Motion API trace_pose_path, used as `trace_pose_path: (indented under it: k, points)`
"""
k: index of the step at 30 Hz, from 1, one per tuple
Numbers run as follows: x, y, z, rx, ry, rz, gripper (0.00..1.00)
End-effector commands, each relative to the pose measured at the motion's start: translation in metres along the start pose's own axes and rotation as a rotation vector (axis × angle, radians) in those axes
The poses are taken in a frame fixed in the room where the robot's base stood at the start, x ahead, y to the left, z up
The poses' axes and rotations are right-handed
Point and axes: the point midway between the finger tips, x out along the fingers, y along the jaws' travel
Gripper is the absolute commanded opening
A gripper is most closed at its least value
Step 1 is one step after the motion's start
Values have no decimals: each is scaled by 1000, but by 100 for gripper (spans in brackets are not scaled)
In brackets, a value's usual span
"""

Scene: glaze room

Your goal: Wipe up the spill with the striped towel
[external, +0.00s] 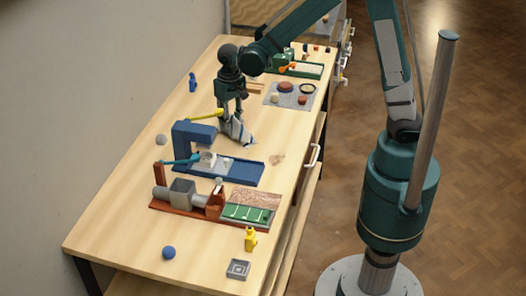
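The striped towel (238,132), white with dark bluish stripes, is a bunched heap on the wooden bench, left of the picture's middle. My gripper (233,115) points down right over it, with its fingertips at the towel's upper part. The fingers look somewhat apart, but at this size I cannot tell whether they grip the cloth. A small, faint brownish patch (277,159), which looks like the spill, lies on the bench to the right of and nearer than the towel, close to the bench's right edge.
A blue press-like device (235,173) stands just nearer than the towel. A brown-based machine (182,200) and a green tray (247,213) are nearer still. A yellow-handled tool (206,114) lies left of my gripper. A grey mat (286,102) with round pots is beyond the towel.

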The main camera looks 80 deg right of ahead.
Motion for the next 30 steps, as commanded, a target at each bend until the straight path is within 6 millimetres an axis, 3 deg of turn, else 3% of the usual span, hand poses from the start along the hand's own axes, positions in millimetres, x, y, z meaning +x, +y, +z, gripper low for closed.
trace_pose_path:
  k: [5,17,30]
  points:
    - [0,0,0,0,0,0,49]
    - [2,0,0,0,0,0,49]
    - [17,0,0,0,0,0,49]
